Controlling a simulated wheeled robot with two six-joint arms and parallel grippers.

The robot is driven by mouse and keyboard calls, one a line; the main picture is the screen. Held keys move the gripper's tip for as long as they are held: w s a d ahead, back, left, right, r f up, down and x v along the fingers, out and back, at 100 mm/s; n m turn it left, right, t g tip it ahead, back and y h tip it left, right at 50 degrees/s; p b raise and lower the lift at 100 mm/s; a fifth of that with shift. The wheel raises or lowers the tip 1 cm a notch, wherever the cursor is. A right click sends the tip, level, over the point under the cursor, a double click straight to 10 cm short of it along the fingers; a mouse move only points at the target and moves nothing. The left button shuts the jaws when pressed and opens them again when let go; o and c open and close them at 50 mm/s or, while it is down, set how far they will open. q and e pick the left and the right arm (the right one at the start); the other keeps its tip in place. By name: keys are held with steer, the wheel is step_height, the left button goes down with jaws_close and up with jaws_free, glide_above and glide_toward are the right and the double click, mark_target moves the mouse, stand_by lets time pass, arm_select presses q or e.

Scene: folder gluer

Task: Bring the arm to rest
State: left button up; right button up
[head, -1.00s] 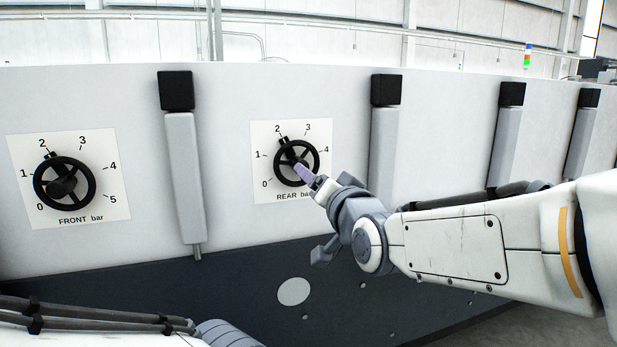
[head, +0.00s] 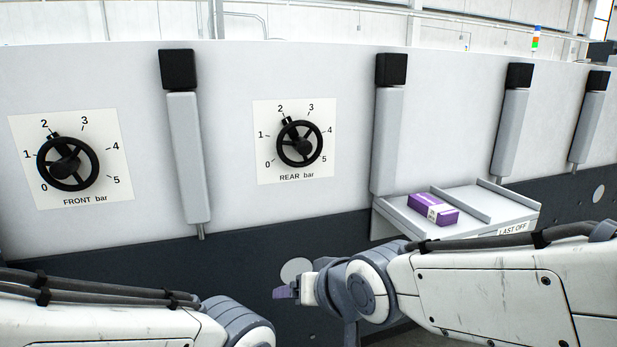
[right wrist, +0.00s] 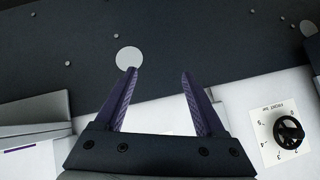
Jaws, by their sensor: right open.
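My right gripper (head: 284,293) is open and empty, low in front of the machine's dark lower panel, below the REAR bar handwheel (head: 300,144). The right wrist view shows its two purple fingers (right wrist: 158,85) apart with nothing between them. The REAR handwheel's pointer knob stands a little past 2 on its scale. No gripper touches it.
The FRONT bar handwheel (head: 67,164) is at the left, its knob a little past 2. A shelf (head: 487,226) labelled LAST OFF sticks out at the right, bearing a purple and white carton (head: 433,209) above my right forearm. Grey uprights (head: 188,157) project from the panel.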

steer(key=s+d+f+n+g+h, duration=0.1)
steer(key=s+d+f+n+g, duration=0.1)
steer(key=s+f+g, duration=0.3)
steer(key=s+d+f+n+h, duration=0.2)
steer(key=s, duration=0.5)
steer(key=s+d+f+n+g+h, duration=0.1)
steer(key=s+d+f+n+g, duration=0.2)
steer(key=s, duration=0.4)
step_height(320, 180, up, 16)
steer(key=a+m+p, duration=0.1)
steer(key=p, duration=1.5)
steer(key=shift+w+a, duration=0.15)
